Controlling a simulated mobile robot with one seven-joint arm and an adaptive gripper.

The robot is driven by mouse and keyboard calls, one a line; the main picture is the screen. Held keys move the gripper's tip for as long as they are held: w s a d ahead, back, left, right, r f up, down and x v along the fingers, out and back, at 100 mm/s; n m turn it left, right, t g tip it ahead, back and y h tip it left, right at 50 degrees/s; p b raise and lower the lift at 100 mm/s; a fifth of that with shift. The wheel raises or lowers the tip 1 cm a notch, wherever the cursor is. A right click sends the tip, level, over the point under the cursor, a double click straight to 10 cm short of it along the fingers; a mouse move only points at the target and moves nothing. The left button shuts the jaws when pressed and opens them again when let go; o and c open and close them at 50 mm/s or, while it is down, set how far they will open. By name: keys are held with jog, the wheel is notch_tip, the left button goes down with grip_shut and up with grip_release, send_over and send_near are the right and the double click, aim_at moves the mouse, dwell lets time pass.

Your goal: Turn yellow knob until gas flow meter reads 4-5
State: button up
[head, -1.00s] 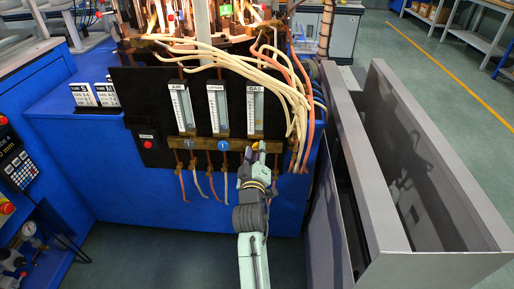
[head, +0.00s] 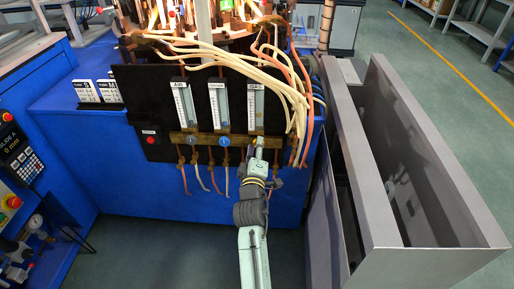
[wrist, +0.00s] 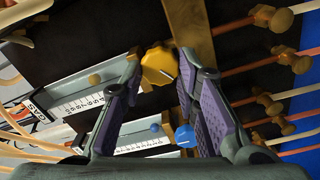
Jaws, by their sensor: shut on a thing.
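The yellow knob (wrist: 159,66) sits between the fingertips of my gripper (wrist: 160,62) in the wrist view. The fingers, with purple pads, are shut on its sides. In the head view my gripper (head: 262,146) reaches up to the brass bar below the gas flow meter (head: 256,108) and hides the knob. The gas flow meter also shows in the wrist view (wrist: 82,105), with a small yellowish ball (wrist: 94,78) beside its numbered scale. I cannot read its value surely.
A blue knob (wrist: 184,136) lies close to the right finger in the wrist view. Two more flow meters (head: 219,105) stand left of the gas one. Pale and orange hoses (head: 300,100) hang close on the right. A grey metal enclosure (head: 385,190) stands at the right.

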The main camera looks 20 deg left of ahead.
jog(key=o, duration=1.2)
jog(key=shift+c, duration=0.2)
jog(key=v, duration=0.7)
jog(key=shift+s, duration=0.25)
